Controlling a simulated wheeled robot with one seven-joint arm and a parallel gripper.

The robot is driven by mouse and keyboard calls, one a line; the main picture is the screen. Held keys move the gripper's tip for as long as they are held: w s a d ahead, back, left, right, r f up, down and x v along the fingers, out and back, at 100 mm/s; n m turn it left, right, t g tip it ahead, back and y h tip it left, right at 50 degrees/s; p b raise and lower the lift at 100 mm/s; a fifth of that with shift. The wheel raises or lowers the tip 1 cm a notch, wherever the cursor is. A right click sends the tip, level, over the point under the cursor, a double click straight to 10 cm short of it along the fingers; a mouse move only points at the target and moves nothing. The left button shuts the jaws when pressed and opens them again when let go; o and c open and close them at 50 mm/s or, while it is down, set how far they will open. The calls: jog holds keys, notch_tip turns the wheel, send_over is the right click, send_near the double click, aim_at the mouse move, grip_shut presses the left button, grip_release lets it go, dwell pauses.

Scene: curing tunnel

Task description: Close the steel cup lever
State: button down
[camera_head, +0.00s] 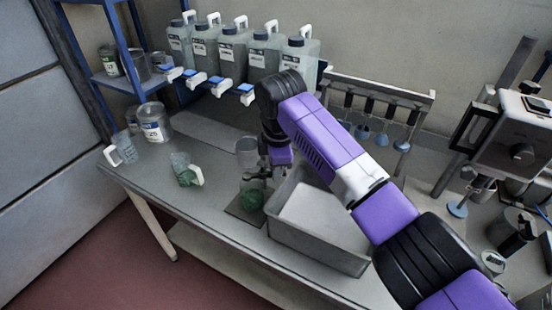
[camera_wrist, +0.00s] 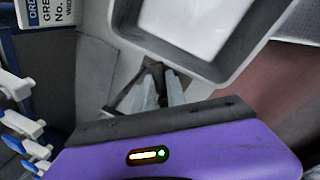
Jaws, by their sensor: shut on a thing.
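My gripper (camera_head: 257,174) is low over the bench, just above a greenish clear cup (camera_head: 251,196) on a dark mat (camera_head: 240,213). In the wrist view my two fingers (camera_wrist: 161,88) are close together and reach toward the dark mat. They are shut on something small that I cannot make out. A grey cup (camera_head: 247,150) stands just behind my gripper, partly hidden by the arm. A steel-coloured cup (camera_head: 508,232) with a dark part stands at the far right. I cannot tell which cup is the task's steel cup, and I cannot make out its lever.
A grey tray (camera_head: 315,252) sits close right of my gripper. A green-tinted cup with a white handle (camera_head: 184,170) lies to the left. Grey jugs (camera_head: 232,50) with white-blue taps stand behind.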

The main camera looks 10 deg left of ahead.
jog(key=shift+s+a+m+h+p, duration=0.1)
jog(key=shift+s+m+h+p, duration=0.2)
jog(key=shift+m+p, duration=0.7)
jog(key=shift+s+m+h+p, duration=0.15)
jog(key=shift+s+m+p, duration=0.4)
jog(key=shift+m, duration=0.85)
jog(key=shift+s+a+m+h+p, duration=0.1)
jog(key=shift+s+m+h+p, duration=0.15)
jog(key=shift+m+p, duration=0.8)
jog(key=shift+m, duration=0.35)
jog(key=c, duration=1.3)
grip_release()
jog(key=shift+c, duration=0.2)
jog(key=b+v, duration=0.2)
jog(key=v, duration=0.5)
jog(key=shift+r, duration=0.4)
jog(key=shift+s, duration=0.15)
